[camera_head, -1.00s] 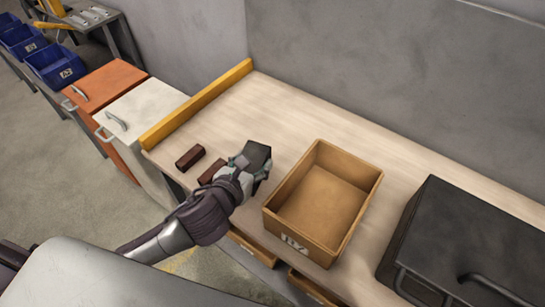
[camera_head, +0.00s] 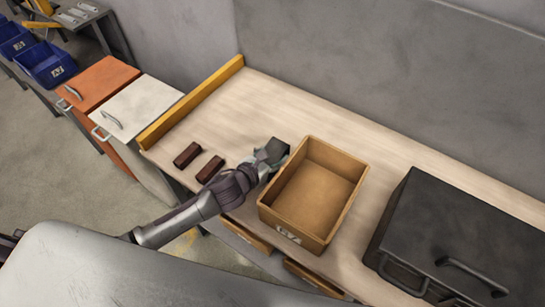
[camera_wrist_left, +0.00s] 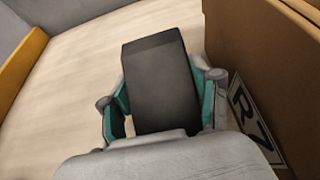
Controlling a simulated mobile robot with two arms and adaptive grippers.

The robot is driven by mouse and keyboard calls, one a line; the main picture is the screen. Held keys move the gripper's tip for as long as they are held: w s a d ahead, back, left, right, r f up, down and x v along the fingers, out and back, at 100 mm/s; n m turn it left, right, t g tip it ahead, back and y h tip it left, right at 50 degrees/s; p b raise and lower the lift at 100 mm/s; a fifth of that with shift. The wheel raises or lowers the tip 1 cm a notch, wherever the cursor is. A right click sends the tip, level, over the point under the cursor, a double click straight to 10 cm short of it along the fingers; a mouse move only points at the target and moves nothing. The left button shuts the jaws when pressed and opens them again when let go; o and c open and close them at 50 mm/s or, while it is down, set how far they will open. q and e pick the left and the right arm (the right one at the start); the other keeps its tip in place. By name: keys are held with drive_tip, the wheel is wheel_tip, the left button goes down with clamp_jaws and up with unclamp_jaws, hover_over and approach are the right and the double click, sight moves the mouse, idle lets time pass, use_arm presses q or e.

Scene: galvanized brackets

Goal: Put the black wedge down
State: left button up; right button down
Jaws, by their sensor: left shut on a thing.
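The black wedge (camera_head: 277,149) is in my left gripper (camera_head: 266,160), just left of the tan box in the head view. In the left wrist view the wedge (camera_wrist_left: 160,82) sits between the two teal-padded fingers of my left gripper (camera_wrist_left: 163,95), which is shut on it. The wooden bench top (camera_head: 235,105) lies beneath. I cannot tell whether the wedge touches the bench top. My right gripper is not in view.
The open tan box (camera_head: 320,155), empty, stands close to the right of the wedge; its wall (camera_wrist_left: 262,70) fills the right of the wrist view. Two dark brown blocks (camera_head: 187,154) lie left. A black case (camera_head: 450,235) stands right. The bench behind is clear.

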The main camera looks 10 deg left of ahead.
use_arm(q)
drive_tip(key=shift+f, duration=0.35)
drive_tip(key=o, duration=1.3)
drive_tip(key=shift+f, duration=0.2)
